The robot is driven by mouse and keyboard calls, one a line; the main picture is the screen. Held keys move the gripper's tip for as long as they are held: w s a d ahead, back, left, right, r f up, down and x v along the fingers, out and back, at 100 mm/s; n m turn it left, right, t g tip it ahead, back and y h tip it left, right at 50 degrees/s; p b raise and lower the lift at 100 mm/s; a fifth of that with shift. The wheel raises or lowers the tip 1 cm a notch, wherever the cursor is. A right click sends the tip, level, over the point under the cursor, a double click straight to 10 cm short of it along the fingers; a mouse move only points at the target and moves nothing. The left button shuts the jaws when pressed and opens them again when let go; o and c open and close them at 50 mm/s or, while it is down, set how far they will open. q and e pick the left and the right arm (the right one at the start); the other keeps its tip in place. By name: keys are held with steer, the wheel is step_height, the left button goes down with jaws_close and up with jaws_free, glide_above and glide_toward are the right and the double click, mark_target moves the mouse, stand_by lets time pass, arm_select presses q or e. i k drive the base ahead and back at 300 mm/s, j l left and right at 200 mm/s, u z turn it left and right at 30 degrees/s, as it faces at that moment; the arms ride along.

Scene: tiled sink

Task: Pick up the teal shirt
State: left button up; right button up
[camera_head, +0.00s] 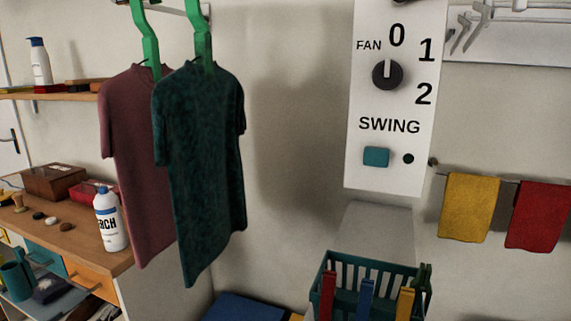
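The teal shirt (200,165) is dark and mottled. It hangs from a green hanger (203,35) left of the middle of the head view, in front of the wall. A mauve shirt (130,150) hangs just behind it to the left on a second green hanger (146,40). The teal shirt covers part of the mauve one. Neither of my grippers shows in this view.
A wooden counter (75,240) with a white bottle (110,220) stands left of the shirts. A teal basket (385,268) with several coloured clothespins is at bottom right, below a control panel (398,100). Yellow (468,208) and red (538,216) cloths hang on the right.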

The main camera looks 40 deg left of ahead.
mark_target(198, 113)
steer(key=u, duration=2.05)
steer(key=j+z, duration=0.2)
steer(key=z, duration=0.25)
steer(key=j+z, duration=0.2)
steer(key=z, duration=0.25)
steer(key=j+z, duration=0.2)
steer(key=j, duration=0.2)
steer(key=k+j+z, duration=0.15)
steer(key=j, duration=0.2)
steer(key=k+j, duration=0.1)
steer(key=j, duration=0.3)
steer(key=k+j+z, duration=0.1)
steer(key=j, duration=0.3)
